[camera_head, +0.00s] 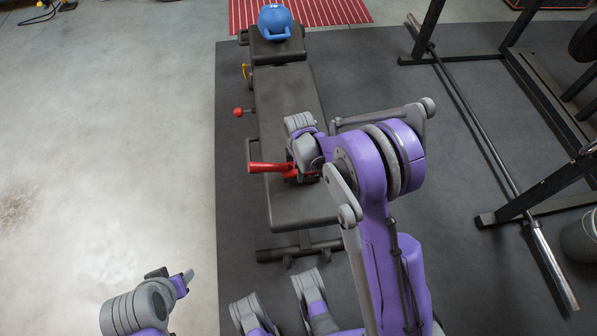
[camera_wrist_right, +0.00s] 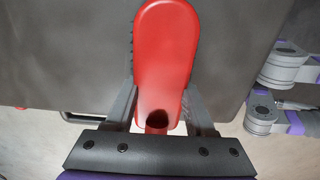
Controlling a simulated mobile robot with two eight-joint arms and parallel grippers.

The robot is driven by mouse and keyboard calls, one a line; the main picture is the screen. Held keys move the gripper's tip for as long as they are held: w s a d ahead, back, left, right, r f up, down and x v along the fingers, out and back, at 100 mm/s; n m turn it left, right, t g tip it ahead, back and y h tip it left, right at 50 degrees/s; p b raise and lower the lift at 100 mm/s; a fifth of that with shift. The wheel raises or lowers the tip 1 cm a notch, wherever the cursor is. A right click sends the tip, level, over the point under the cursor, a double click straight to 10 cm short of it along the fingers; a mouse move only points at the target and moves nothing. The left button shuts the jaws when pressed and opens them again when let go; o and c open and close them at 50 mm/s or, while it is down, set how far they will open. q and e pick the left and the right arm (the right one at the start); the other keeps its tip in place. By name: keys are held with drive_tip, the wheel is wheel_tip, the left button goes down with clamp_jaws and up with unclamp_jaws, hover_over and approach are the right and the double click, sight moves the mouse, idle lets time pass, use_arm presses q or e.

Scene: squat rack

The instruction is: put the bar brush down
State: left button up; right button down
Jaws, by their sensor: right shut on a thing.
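The red bar brush (camera_head: 268,167) juts left from under my right wrist, over the front part of the black bench pad (camera_head: 283,100). In the right wrist view the brush (camera_wrist_right: 167,50) lies lengthwise between the two grey fingers of my right gripper (camera_wrist_right: 160,112), which is shut on it. The bench pad is behind it there. I cannot tell whether the brush touches the pad. In the head view my right arm hides most of the right gripper (camera_head: 300,172). My left gripper (camera_head: 186,279) is low at the left, apart from the bench; its fingers do not show clearly.
A blue kettlebell (camera_head: 275,22) stands at the bench's far end. A red-knobbed pin (camera_head: 239,112) sticks out left of the bench. A long bar (camera_head: 490,150) and the rack frame (camera_head: 545,185) are at the right, with a grey bucket (camera_head: 577,240). The middle of the pad is clear.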

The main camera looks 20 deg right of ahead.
drive_tip(key=shift+f, duration=0.75)
drive_tip(key=shift+f, duration=0.1)
drive_tip(key=c, duration=0.7)
unclamp_jaws()
drive_tip(key=shift+f, duration=0.15)
drive_tip(key=o, duration=0.4)
drive_tip(key=shift+o, duration=0.2)
